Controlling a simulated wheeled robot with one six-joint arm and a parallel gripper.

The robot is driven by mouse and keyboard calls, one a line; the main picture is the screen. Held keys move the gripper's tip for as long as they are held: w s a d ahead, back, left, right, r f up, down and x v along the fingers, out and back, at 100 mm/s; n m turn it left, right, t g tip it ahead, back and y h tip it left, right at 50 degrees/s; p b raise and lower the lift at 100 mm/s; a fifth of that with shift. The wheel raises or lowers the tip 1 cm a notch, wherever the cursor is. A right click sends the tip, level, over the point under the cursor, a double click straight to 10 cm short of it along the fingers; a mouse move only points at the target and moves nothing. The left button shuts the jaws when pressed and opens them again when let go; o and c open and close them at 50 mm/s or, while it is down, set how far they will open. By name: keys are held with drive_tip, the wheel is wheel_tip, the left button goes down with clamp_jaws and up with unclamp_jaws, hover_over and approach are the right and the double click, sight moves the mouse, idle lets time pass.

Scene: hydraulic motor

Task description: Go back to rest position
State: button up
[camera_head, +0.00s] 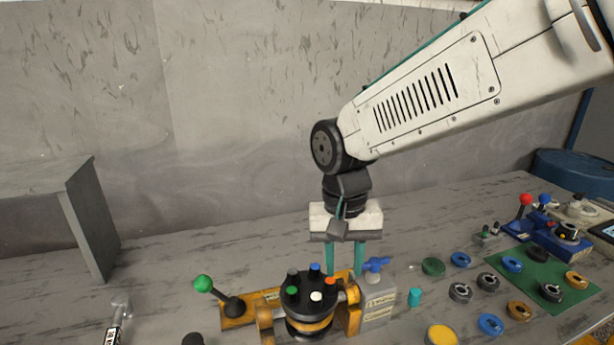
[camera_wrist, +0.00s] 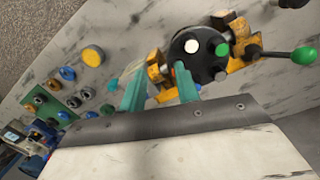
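My gripper (camera_head: 344,272) points down from the arm, with its two teal fingers apart and nothing visible between them. It is above and behind the hydraulic motor, a black round body (camera_head: 308,292) with several coloured caps, set in an orange mount (camera_head: 265,325). The fingers' lower ends are partly hidden behind the motor in the head view, so contact cannot be told. In the wrist view, the open gripper (camera_wrist: 160,85) shows in front of the motor (camera_wrist: 198,58). A green-balled lever (camera_head: 203,284) stands left of the motor.
A grey block with a blue valve handle (camera_head: 376,263) stands right of the motor. Several coloured rings lie farther right, some on a green mat (camera_head: 530,267), near a blue control box (camera_head: 560,240) with a red-knobbed joystick. A grey shelf (camera_head: 85,220) stands left. The table's back middle is clear.

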drive_tip(key=s+d+r+t, duration=0.1)
drive_tip(key=s+d+r, duration=0.1)
drive_tip(key=s+d, duration=0.6)
drive_tip(key=s+d+r+t, duration=0.1)
drive_tip(key=s+d+r, duration=0.2)
drive_tip(key=s+d, duration=0.5)
drive_tip(key=d, duration=0.2)
drive_tip(key=shift+s+d, duration=0.35)
drive_tip(key=shift+d, duration=0.05)
